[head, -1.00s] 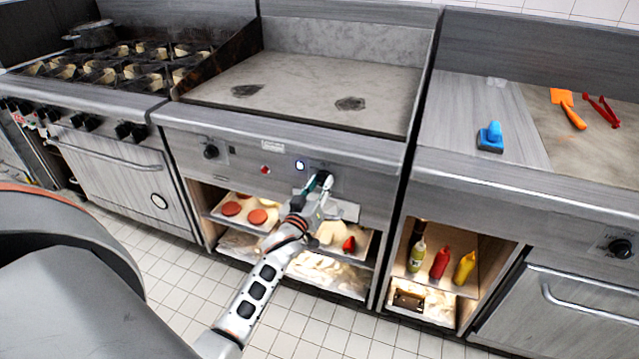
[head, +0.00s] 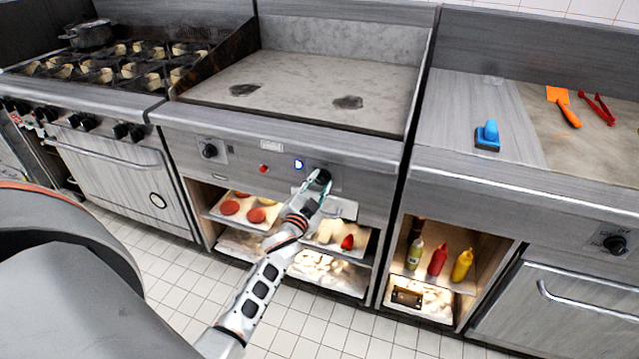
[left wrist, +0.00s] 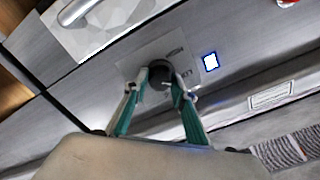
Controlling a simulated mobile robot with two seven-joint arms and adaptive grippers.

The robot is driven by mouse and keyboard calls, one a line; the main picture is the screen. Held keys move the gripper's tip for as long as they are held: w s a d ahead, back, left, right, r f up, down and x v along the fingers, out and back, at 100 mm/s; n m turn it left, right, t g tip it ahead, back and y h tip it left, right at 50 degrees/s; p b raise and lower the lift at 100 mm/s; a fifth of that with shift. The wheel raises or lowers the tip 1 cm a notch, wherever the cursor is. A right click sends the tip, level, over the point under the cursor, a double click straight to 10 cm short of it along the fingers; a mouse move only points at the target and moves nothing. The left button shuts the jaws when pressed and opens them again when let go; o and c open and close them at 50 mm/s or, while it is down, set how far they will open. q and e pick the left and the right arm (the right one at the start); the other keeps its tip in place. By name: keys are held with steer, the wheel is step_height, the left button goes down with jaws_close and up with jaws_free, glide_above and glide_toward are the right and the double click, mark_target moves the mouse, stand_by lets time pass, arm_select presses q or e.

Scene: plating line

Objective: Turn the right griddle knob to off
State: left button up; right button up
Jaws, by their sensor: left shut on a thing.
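The right griddle knob (head: 323,176) is a dark round knob on the grey front panel of the griddle (head: 300,85). In the left wrist view the knob (left wrist: 160,75) sits between the two fingers of my left gripper (left wrist: 160,88), on a pale label plate whose lettering is too blurred to read surely. My left gripper (head: 319,184) is shut on the knob, a finger on each side. The knob's pointer mark is hidden. My right gripper is not in view.
A lit blue-white display (head: 298,164) and a red light (head: 264,169) are left of the knob. The left griddle knob (head: 209,150) is farther left. Below are shelves with food trays (head: 243,208). Sauce bottles (head: 437,260) stand in the cubby at right.

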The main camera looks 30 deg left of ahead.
arm_select(q)
steer(key=m, duration=0.3)
steer(key=shift+w+r+m, duration=0.1)
steer(key=shift+m, duration=0.3)
steer(key=m+b, duration=0.1)
steer(key=m, duration=0.3)
steer(key=shift+m, duration=1.1)
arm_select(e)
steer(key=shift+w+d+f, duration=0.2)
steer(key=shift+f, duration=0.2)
arm_select(q)
steer(key=o, duration=0.9)
steer(key=shift+c, duration=0.2)
steer(key=shift+o, duration=1.1)
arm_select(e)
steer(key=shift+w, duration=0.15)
arm_select(q)
steer(key=shift+d, duration=0.1)
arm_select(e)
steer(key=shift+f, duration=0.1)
